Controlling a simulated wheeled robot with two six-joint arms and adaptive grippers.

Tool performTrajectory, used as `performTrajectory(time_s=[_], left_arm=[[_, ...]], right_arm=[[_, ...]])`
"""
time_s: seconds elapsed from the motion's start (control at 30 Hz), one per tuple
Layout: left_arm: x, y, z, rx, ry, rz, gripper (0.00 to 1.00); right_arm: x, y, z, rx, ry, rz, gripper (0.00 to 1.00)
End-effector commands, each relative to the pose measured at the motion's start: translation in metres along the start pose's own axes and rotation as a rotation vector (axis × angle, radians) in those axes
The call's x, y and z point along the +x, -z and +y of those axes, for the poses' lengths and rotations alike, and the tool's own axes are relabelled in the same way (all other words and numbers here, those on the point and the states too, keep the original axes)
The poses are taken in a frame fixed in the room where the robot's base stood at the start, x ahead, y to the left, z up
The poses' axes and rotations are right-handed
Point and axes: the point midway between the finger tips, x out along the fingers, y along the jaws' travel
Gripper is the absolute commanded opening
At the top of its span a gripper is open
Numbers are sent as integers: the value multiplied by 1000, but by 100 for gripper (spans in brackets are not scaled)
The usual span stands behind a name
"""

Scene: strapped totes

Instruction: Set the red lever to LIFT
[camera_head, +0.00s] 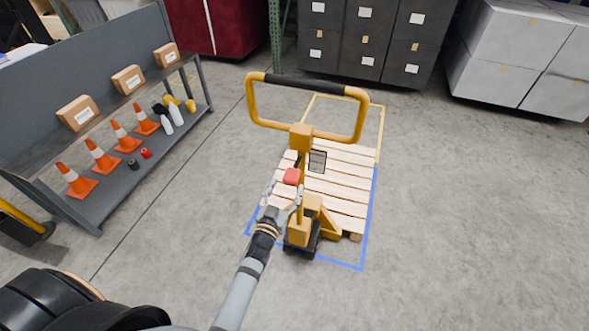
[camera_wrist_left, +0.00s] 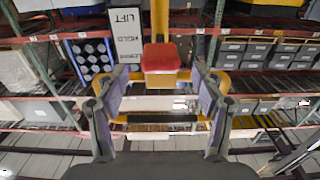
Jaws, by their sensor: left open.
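A yellow pallet truck (camera_head: 302,225) stands on the floor with its looped handle (camera_head: 357,118) upright. The red lever (camera_head: 291,176) is a block on its column, and it also shows in the left wrist view (camera_wrist_left: 160,58). A white card (camera_wrist_left: 127,36) beside the column reads LIFT at its top in the left wrist view. The lever is level with the card's lower end there. My left gripper (camera_head: 283,192) is open just below the lever. In the left wrist view its fingers (camera_wrist_left: 160,82) are on either side of the lever, apart from it. My right gripper is not in view.
A wooden pallet (camera_head: 343,190) lies behind the truck within a blue floor outline (camera_head: 370,215). A shelf (camera_head: 100,200) with cones, boxes and bottles stands at left. Dark drawers (camera_head: 360,45) and grey crates (camera_head: 515,60) stand at the back. The floor at right is clear.

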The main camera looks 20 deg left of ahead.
Motion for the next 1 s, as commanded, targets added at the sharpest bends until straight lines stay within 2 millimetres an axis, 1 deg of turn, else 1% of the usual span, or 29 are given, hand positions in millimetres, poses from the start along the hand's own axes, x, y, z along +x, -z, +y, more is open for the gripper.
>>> performTrajectory(time_s=[0.03,0.2,0.3,0.4,0.53,0.77,1.0], left_arm=[[12,1,0,1,-1,5,68],[49,-1,0,1,0,3,68],[66,-2,0,1,0,1,68],[77,-2,0,0,0,0,68],[84,-1,0,0,0,-1,68],[84,0,0,0,0,-2,68],[84,-1,0,0,0,-2,35]], right_arm=[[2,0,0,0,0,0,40],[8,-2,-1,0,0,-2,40],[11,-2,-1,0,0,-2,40],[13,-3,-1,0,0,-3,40],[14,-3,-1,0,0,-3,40],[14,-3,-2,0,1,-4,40],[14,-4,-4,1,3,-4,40]])
